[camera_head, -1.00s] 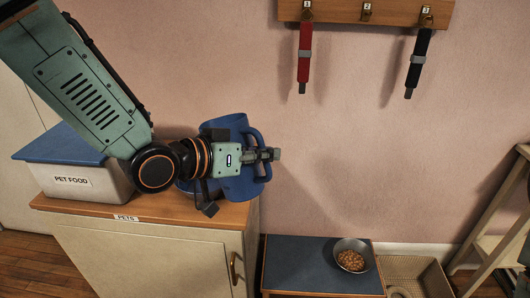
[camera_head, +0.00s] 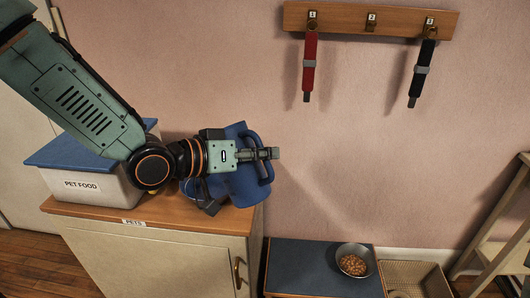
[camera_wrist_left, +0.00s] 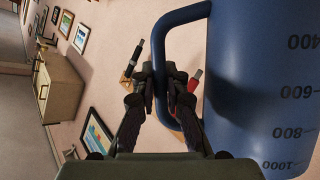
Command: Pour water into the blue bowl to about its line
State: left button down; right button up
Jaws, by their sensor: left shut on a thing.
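A blue jug (camera_head: 247,185) with a loop handle is above the right part of the cabinet top, tilted to the right. My left gripper (camera_head: 272,153) is shut on its handle. The handle also shows between the fingers in the left wrist view, beside the jug wall (camera_wrist_left: 250,75) with its printed scale, upside down in that view. A blue curved edge (camera_head: 189,189) shows low behind my left wrist. It may be the blue bowl, but it is mostly hidden, and its line and any water cannot be seen. My right gripper is not in view.
A pet food bin (camera_head: 88,187) with a blue lid stands left on the cabinet (camera_head: 155,258). A lower dark-topped stand (camera_head: 305,262) holds a metal bowl of kibble (camera_head: 352,262). A basket (camera_head: 415,280) is right of it. Red and black straps hang on the wall rack (camera_head: 345,18).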

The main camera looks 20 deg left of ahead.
aim_at(238, 135)
pick_arm(q)
jog(key=shift+w+a+r+n+p, duration=0.15)
jog(key=shift+a+r+n+p, duration=0.2)
jog(key=shift+r+p, duration=0.1)
jog(key=shift+w+a+r+n+h+p, duration=0.35)
jog(key=shift+a+r+n+h+p, duration=0.2)
jog(key=shift+a+n+h+p, duration=0.3)
jog(key=shift+w+a+n+p, duration=0.1)
jog(key=shift+a+n+p, duration=0.15)
jog(key=shift+p, duration=0.2)
jog(key=shift+a+r, duration=0.1)
jog(key=shift+w+a+n+h+p, duration=0.1)
jog(key=shift+n+h+p, duration=0.15)
jog(key=shift+p, duration=0.1)
jog(key=shift+w, duration=0.15)
jog(key=shift+a+r+n+p, duration=0.1)
jog(key=shift+a+n+p, duration=0.1)
jog(key=shift+n+p, duration=0.3)
dwell(0.4)
jog(key=shift+w+a+f+n+h+p, duration=0.1)
jog(key=shift+a+n+h+p, duration=0.25)
jog(key=shift+p, duration=0.25)
jog(key=shift+w+a+f+n+h+p, duration=0.15)
jog(key=shift+a+n+p, duration=0.1)
jog(key=shift+a+p, duration=0.25)
dwell(3.7)
